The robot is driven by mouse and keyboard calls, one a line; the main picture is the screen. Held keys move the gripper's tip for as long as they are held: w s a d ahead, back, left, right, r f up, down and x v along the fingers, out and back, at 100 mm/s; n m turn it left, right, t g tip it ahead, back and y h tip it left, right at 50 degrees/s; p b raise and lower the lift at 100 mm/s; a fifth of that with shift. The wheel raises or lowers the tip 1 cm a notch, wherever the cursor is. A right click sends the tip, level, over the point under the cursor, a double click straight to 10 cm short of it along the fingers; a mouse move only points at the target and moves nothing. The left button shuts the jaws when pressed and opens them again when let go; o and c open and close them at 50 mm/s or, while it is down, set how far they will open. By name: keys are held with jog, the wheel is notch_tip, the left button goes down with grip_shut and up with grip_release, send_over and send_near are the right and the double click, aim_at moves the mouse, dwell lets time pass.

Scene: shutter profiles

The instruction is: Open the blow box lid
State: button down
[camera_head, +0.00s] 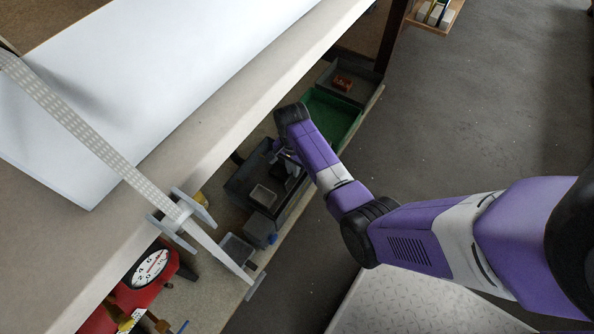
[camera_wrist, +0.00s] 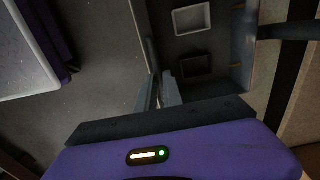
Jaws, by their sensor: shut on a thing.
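A dark grey box (camera_head: 237,187), which looks like the blow box, sits on the lower shelf under the worktop. It also shows in the wrist view (camera_wrist: 211,32), with two small square-framed parts, one pale and one dark, on its floor. My gripper (camera_head: 284,150) reaches in from the right at the box's aisle-side edge. In the wrist view, my gripper's fingers (camera_wrist: 161,90) are close together at the box's lower left corner, shut on its edge. I cannot tell whether that edge is lid or wall. The exact contact is hidden by the fingers and shadow.
The worktop edge (camera_head: 215,135) overhangs the shelf close beside my arm. A green tray (camera_head: 330,115) lies behind the box. A red machine with a white dial (camera_head: 150,268) stands at lower left. A long pale profile (camera_head: 95,140) crosses the worktop. The floor aisle (camera_head: 460,120) is clear.

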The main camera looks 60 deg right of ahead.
jog(key=w+r+p, duration=0.3)
jog(key=w+r, duration=0.2)
jog(key=r, duration=0.2)
jog(key=shift+w+a+g, duration=0.2)
jog(key=shift+w+g, duration=0.2)
jog(key=shift+f, duration=0.1)
